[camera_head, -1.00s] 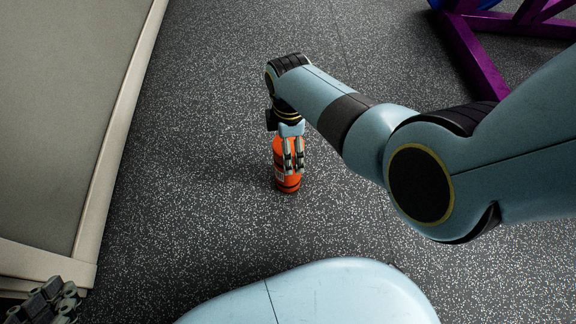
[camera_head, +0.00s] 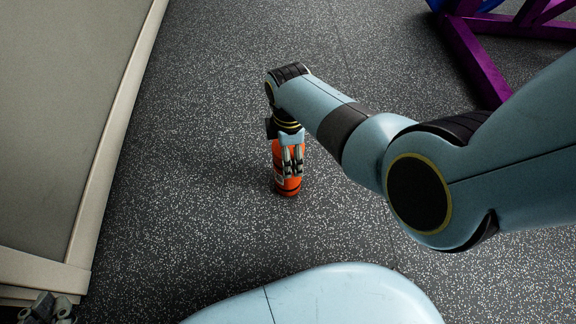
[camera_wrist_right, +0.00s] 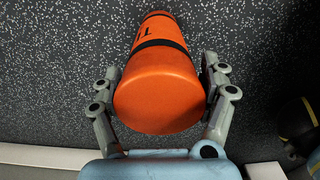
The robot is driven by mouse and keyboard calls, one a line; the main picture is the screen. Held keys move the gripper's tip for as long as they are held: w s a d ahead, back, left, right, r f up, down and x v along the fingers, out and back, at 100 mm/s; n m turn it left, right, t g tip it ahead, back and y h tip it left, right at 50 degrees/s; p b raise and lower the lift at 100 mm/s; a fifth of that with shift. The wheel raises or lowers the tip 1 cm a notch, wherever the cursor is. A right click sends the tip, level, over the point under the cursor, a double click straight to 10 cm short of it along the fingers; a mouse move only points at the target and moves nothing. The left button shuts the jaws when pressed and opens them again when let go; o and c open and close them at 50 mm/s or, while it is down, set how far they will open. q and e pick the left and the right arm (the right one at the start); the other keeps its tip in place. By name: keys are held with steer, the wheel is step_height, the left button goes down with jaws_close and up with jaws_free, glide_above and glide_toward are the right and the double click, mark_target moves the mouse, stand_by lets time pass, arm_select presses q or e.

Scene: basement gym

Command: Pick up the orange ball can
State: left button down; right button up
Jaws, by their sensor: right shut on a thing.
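The orange ball can (camera_head: 279,181) with a dark band is upright at the dark speckled floor, near the middle of the head view. I cannot tell whether its base touches the floor. My right gripper (camera_head: 292,170) comes down over it from above and is shut on its sides, hiding part of the can. In the right wrist view, the can (camera_wrist_right: 158,90) sits between the two fingers of the right gripper (camera_wrist_right: 160,75), its near end facing the palm. My left gripper (camera_head: 47,309) only partly shows at the bottom left corner; its jaws are not clear.
A large beige panel with a pale raised edge (camera_head: 117,130) fills the left side. A purple metal frame (camera_head: 478,62) stands at the top right, with something blue beside it. The floor (camera_head: 215,100) around the can is clear.

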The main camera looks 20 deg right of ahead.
steer(key=c, duration=0.8)
steer(key=shift+c, duration=0.2)
steer(key=shift+r, duration=0.2)
